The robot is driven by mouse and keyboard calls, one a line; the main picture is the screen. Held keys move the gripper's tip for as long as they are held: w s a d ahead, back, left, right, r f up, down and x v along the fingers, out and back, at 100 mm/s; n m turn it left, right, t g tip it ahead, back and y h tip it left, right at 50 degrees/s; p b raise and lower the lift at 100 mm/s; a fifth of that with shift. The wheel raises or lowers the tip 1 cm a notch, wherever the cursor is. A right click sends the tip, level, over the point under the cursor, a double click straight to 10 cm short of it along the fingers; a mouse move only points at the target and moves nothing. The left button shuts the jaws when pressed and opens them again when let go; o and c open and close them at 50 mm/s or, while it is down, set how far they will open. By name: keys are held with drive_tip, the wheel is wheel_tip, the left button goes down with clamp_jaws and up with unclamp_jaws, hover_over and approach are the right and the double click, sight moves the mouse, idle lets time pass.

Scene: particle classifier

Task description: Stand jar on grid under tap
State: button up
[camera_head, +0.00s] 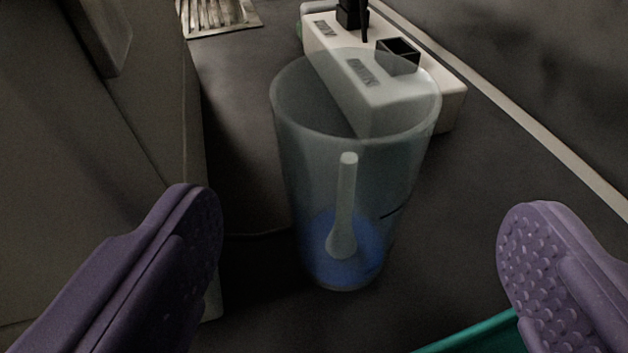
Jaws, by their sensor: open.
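The jar (300,165) is a clear, tapered, open-topped vessel standing upright on the dark surface in the middle of the view. Blue content shows in its bottom, and a pale rod with a wider lower end (346,200) shows at it; I cannot tell whether the rod is inside or on the wall. My gripper (360,245) is open, with one purple padded finger at the lower left and one at the lower right. The jar stands beyond and between the fingers, and neither visibly touches it. The grid may be the slatted pale piece (218,14) at the top left. No tap is seen.
A white block with black sockets or fittings (450,105) stands close behind the jar, to the right. A large grey-brown box-like body (90,130) fills the left side. A teal edge (480,335) shows at the bottom. A pale strip (520,115) runs along the right.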

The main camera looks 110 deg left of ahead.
sight(352, 186)
drive_tip(key=b+x, duration=0.2)
drive_tip(key=x, duration=0.4)
drive_tip(key=shift+s+f+b, duration=0.1)
drive_tip(key=shift+f+b, duration=0.05)
drive_tip(key=shift+b, duration=0.2)
drive_tip(key=shift+a, duration=0.1)
drive_tip(key=shift+c, duration=0.5)
